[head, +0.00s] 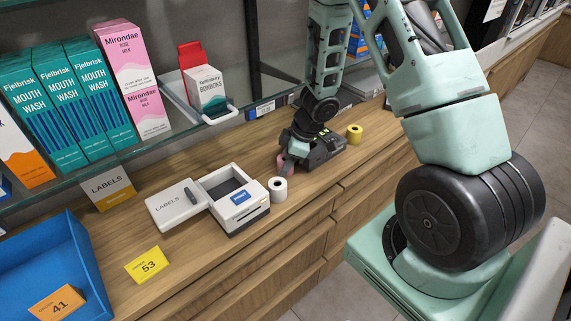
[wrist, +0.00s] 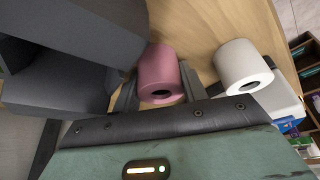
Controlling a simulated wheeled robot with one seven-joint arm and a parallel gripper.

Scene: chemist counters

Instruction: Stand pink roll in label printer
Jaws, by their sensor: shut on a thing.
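The pink roll (wrist: 160,75) is between the fingers of my gripper (wrist: 155,92) in the wrist view, and the gripper is shut on it. In the head view the pink roll (head: 281,161) shows only in part at the tip of my gripper (head: 286,165), low over the wooden counter. The label printer (head: 236,198) is a white and grey box to the left of the gripper, with an open dark compartment on top. Its lid (head: 176,205), marked LABELS, lies on its left side. Whether the roll touches the counter cannot be told.
A white roll (head: 278,188) stands between the printer and my gripper; it also shows in the wrist view (wrist: 243,67). A yellow roll (head: 354,134) stands farther right. A LABELS card (head: 108,187), a yellow card 53 (head: 149,265) and a blue tray (head: 50,262) are to the left. A glass shelf (head: 150,147) hangs behind.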

